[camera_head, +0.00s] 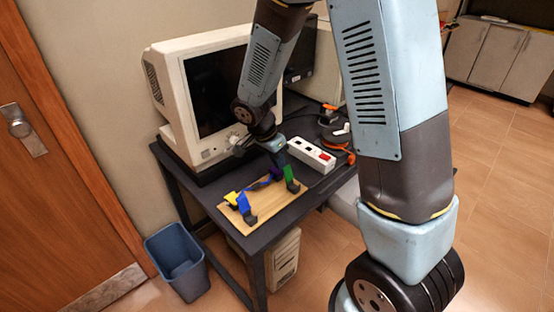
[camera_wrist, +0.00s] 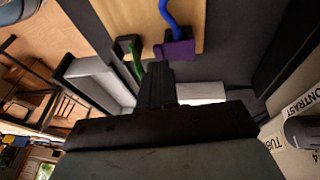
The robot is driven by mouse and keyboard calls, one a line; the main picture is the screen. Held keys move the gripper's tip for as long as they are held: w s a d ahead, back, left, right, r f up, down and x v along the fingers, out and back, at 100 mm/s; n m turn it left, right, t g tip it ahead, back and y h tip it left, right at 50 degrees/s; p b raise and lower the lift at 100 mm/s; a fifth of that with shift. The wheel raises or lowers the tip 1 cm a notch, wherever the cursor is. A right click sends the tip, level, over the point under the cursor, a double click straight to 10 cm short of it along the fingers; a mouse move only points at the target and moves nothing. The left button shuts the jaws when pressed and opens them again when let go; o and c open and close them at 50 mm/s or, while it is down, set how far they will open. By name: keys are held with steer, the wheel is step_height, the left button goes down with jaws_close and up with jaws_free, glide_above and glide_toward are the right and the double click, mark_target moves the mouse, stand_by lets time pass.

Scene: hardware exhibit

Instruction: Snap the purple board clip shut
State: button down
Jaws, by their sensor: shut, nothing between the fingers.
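The wooden board (camera_head: 268,205) lies on the dark desk, with several coloured clips along it. The purple clip (camera_wrist: 178,48) sits at the board's edge in the wrist view, with a curved blue strand (camera_wrist: 168,14) running up from it. I cannot tell whether its lid is raised. In the head view it is small and partly hidden near my arm. The green clip (camera_head: 290,174) stands to its right; it also shows in the wrist view (camera_wrist: 134,62). My gripper (camera_wrist: 157,70) is shut and empty, its fingertips just short of the purple clip, apparently above the desk. Contact cannot be told.
A blue clip (camera_head: 244,204) and a yellow clip (camera_head: 231,198) stand at the board's left end. An old monitor (camera_head: 205,90) stands behind. A white power strip (camera_head: 311,154) and orange-and-black items lie to the right. A blue bin (camera_head: 177,262) is on the floor.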

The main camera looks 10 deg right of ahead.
stand_by(0.4)
steer(key=shift+w+a+r, duration=0.3)
steer(key=shift+w+a, duration=0.1)
steer(key=shift+w, duration=0.2)
steer(key=shift+r, duration=0.65)
steer(key=s+r, duration=0.3)
steer(key=r, duration=0.8)
steer(key=s+d+r+n+t+y, duration=0.2)
steer(key=s+d+r+n, duration=0.3)
steer(key=s, duration=0.4)
steer(key=s+d+r+n+t+y, duration=0.1)
steer(key=s+d+r+n+t, duration=0.2)
steer(key=s+d+r+n, duration=0.3)
steer(key=s+d+r, duration=0.1)
steer(key=s+r, duration=0.2)
steer(key=r, duration=0.1)
steer(key=shift+s+d+n+y, duration=0.15)
steer(key=shift+d+n+y, duration=0.15)
steer(key=shift+y, duration=0.1)
steer(key=shift+a, duration=0.1)
